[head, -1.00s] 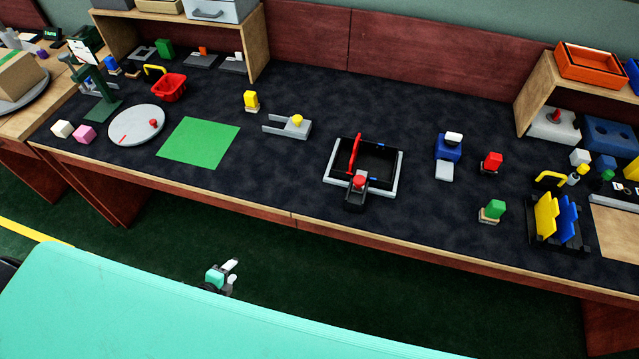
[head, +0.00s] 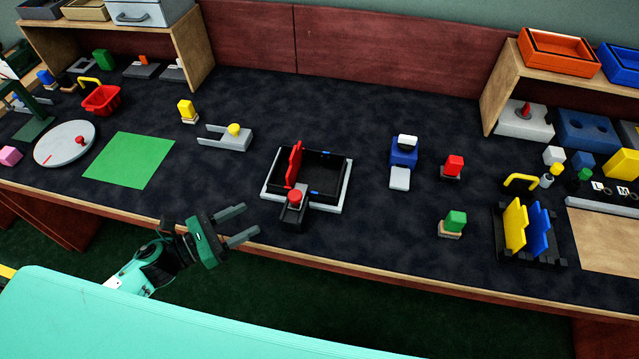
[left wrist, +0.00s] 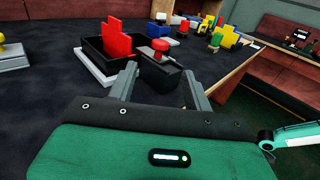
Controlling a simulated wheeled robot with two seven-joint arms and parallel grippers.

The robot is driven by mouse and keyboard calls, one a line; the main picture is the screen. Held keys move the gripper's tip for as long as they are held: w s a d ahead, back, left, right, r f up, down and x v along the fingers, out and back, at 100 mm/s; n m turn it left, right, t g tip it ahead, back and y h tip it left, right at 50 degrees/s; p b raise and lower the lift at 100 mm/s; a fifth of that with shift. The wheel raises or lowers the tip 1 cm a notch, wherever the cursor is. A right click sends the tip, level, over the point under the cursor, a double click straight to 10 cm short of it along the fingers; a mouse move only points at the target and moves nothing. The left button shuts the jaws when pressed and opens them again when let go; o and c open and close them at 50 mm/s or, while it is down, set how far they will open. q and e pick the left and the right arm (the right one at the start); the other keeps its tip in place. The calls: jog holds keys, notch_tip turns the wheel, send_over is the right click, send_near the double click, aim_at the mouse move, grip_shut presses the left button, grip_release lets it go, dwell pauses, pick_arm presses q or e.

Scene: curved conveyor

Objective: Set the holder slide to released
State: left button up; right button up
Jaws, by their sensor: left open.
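A black tray (head: 325,167) on a light grey base stands mid-table, with an upright red plate (head: 294,163) at its left side. A black slide block (head: 294,212) with a red knob (head: 295,196) juts from its front edge; I take this to be the holder slide. My left gripper (head: 250,222) is open and empty, left of the block near the table's front edge. In the left wrist view the open fingers (left wrist: 159,70) point toward the block (left wrist: 160,77) and its red knob (left wrist: 160,46), apart from the knob. My right gripper is not in view.
A grey fork-shaped fixture with a yellow knob (head: 234,130) lies left of the tray. A blue fixture (head: 403,155) with a white top and a red block (head: 453,167) stand to the right. A green mat (head: 130,160) lies left. The table between is clear.

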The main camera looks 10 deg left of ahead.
aim_at(290, 197)
pick_arm(q)
jog(key=shift+w+d+r, duration=0.1)
jog(key=shift+w+d, duration=0.05)
jog(key=shift+d, duration=0.05)
jog(key=shift+w+d+r, duration=0.1)
jog(key=shift+w+d, duration=0.2)
jog(key=shift+w, duration=0.05)
jog(key=p+x, duration=0.3)
jog(key=x, duration=0.7)
jog(key=shift+w+d, duration=0.3)
jog(key=shift+w+d+p, duration=0.3)
jog(key=shift+w+d, duration=0.15)
jog(key=shift+d, duration=0.1)
grip_shut()
jog(key=shift+s+f+b, duration=0.1)
jog(key=shift+s+b, duration=0.1)
jog(key=shift+s, duration=0.45)
jog(key=shift+s+f+b, duration=0.15)
jog(key=shift+s, duration=0.5)
jog(key=shift+s+a+r, duration=0.1)
jog(key=shift+s, duration=0.3)
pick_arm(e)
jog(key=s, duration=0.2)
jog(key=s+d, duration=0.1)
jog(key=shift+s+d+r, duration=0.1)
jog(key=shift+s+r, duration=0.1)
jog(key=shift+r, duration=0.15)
